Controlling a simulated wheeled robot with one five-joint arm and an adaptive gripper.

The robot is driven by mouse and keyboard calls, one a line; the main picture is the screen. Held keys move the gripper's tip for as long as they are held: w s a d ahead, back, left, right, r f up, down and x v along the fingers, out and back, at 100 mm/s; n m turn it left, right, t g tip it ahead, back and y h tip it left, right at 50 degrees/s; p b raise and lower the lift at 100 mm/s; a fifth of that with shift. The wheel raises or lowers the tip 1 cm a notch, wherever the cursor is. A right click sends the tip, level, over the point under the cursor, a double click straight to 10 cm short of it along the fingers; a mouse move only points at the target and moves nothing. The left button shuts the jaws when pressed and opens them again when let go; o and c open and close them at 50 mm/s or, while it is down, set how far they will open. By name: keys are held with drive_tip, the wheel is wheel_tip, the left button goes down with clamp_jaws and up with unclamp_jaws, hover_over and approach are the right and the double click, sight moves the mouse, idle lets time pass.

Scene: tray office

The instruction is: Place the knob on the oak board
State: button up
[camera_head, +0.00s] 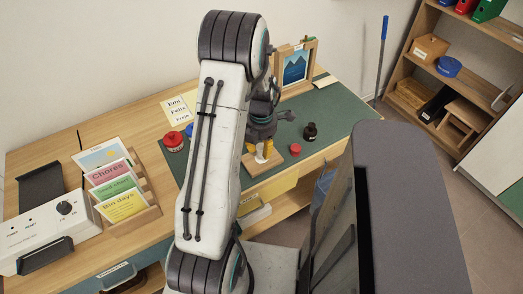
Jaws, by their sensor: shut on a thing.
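The oak board (253,164) is a small light-wood slab lying on the green mat near the desk's front edge. It is partly hidden behind my arm. My gripper (265,148) points down over the board, with its yellow fingertips close together. It is shut on a small pale thing, which seems to be the knob (261,157). The knob is at or just above the board's top. The fingers cover part of it, and I cannot tell whether it touches the board.
A red round item (295,149) and a dark bottle (310,131) stand right of the board. A red-topped item (173,140) is left of my arm. A picture frame (296,64) stands behind. A card rack (142,214) and a white control box (48,228) are at left.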

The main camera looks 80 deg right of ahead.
drive_tip(key=shift+f, duration=1.3)
drive_tip(key=shift+f, duration=0.1)
drive_tip(key=o, duration=0.8)
